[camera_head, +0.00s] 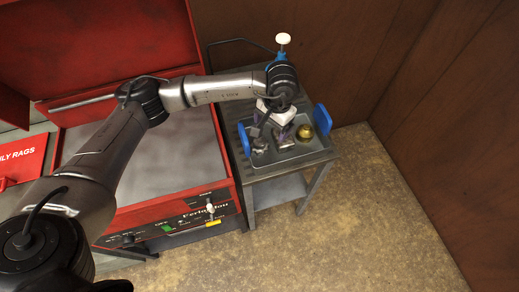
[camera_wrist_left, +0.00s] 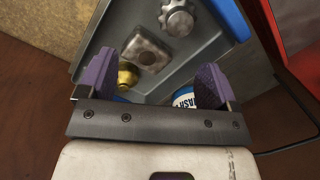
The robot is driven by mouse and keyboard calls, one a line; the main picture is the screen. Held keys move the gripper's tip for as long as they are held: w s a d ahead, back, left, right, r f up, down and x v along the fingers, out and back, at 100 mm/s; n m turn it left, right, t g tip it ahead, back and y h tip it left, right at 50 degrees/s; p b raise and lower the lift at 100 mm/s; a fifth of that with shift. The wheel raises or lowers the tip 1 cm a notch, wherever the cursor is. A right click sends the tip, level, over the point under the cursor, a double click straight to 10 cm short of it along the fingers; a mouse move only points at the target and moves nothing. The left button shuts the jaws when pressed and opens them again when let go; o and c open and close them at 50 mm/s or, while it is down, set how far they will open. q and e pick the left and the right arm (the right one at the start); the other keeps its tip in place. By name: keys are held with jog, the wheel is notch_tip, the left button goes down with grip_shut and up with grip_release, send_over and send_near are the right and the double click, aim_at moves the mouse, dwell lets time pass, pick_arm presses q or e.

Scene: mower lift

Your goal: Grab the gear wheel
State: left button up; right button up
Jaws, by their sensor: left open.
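The gear wheel (camera_wrist_left: 177,18), grey and toothed, lies in the tray (camera_head: 300,154) at the top of the left wrist view, beyond my fingertips. In the head view the gear wheel (camera_head: 260,144) shows small near the tray's left side. My left gripper (camera_head: 271,126) is open above the tray, its purple fingers (camera_wrist_left: 163,72) apart with nothing held between them. The gear wheel is outside the gap between the fingers. My right gripper is not in view.
A square metal block with a round recess (camera_wrist_left: 148,53) and a brass part (camera_head: 306,132) share the tray. The tray has blue handles (camera_head: 322,118). A red parts washer (camera_head: 165,228) stands left; a wooden wall is right.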

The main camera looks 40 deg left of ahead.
pick_arm(q)
jog(key=a+f+y, duration=0.1)
jog(key=a, duration=0.1)
send_over(261, 142)
jog(key=f, duration=0.5)
jog(key=shift+d+f, duration=0.3)
jog(key=shift+a+f+b, duration=0.15)
jog(key=shift+f, duration=0.95)
jog(key=shift+a+f+b, duration=0.1)
jog(key=shift+a+f, duration=0.1)
jog(key=shift+f, duration=0.95)
jog(key=shift+a+f+b, duration=0.15)
jog(key=shift+f, duration=0.95)
jog(key=shift+c, duration=0.2)
jog(key=c, duration=0.8)
jog(key=shift+r, duration=0.1)
jog(key=shift+c, duration=0.2)
